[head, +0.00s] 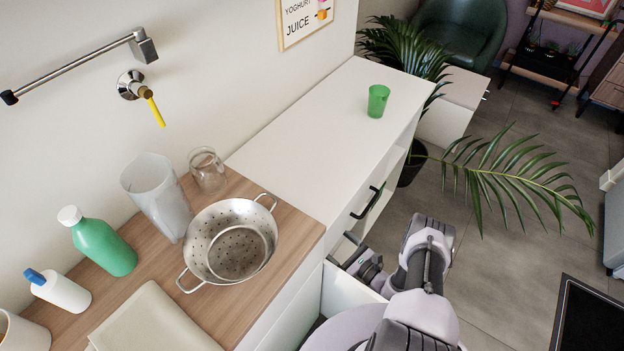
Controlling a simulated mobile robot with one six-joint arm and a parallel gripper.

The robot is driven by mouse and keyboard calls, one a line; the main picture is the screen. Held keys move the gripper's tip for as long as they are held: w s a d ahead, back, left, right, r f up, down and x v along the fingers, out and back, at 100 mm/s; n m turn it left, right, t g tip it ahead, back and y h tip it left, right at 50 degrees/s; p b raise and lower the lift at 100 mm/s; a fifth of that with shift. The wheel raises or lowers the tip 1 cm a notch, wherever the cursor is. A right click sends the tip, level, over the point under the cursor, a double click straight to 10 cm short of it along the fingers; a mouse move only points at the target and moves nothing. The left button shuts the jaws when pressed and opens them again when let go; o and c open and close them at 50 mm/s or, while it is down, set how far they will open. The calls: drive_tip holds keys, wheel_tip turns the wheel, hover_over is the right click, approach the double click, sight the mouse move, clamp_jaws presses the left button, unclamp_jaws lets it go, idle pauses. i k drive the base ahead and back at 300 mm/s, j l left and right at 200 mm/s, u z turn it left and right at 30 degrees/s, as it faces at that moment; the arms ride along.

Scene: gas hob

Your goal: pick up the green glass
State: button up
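The green glass (378,101) stands upright on the white countertop (318,118), near its far right end. It is a small green tumbler with nothing touching it. My arm is at the lower right, beside the cabinet front. Its dark end, which looks like my gripper (352,259), is low by the cabinet, well below and apart from the glass. The fingers are too small and partly hidden to show whether they are open or shut.
A metal colander (230,241), a clear jar (207,168), a tall clear container (158,196) and a green bottle (104,246) stand on the wooden worktop (215,324). A palm (500,180) spreads over the floor on the right. A drawer (343,292) appears open beside my arm.

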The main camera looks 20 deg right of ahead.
sight(377, 103)
drive_tip(key=k+l, duration=0.8)
